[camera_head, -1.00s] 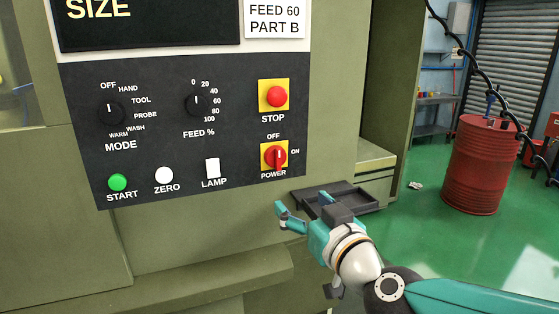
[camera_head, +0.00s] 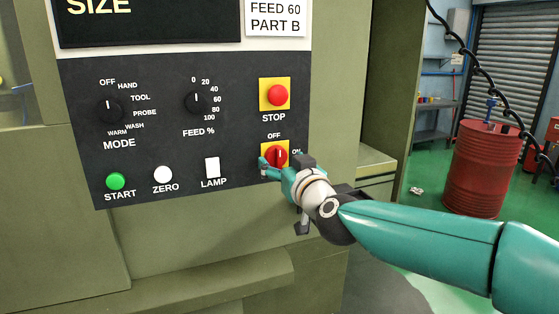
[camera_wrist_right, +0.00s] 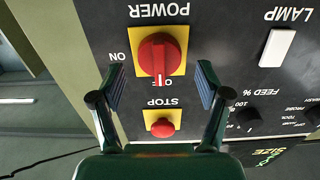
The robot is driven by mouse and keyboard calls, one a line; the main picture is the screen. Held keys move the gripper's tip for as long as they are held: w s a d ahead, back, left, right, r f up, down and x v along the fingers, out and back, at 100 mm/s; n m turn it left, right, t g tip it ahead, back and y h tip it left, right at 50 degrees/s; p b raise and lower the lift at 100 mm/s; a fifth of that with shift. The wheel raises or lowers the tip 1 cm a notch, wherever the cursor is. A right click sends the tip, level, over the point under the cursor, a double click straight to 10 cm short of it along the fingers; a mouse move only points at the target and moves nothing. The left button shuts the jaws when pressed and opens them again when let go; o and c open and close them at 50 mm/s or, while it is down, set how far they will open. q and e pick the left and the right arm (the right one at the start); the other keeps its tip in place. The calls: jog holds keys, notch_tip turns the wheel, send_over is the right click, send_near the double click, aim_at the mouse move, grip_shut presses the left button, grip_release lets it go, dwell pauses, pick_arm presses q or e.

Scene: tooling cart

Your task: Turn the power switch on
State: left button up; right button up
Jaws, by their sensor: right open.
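The power switch (camera_head: 275,155) is a red rotary knob on a yellow square plate, low on the right of the dark control panel. It also shows in the right wrist view (camera_wrist_right: 157,54), where the picture is upside down and the knob's bar points at OFF. My right gripper (camera_head: 282,163) is in front of the switch and hides the plate's lower part and the POWER label. In the right wrist view my right gripper (camera_wrist_right: 160,82) is open, with one finger on each side of the knob's bar and gaps between. I cannot tell the fingertips' depth. My left gripper is out of view.
The red stop button (camera_head: 277,95) is just above the switch. The lamp rocker (camera_head: 212,168), zero button (camera_head: 163,174) and green start button (camera_head: 116,181) are to its left. A red barrel (camera_head: 482,170) stands far off at the right.

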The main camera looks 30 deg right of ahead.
jog(key=shift+x, duration=1.1)
jog(key=c, duration=1.1)
jog(key=shift+c, duration=0.2)
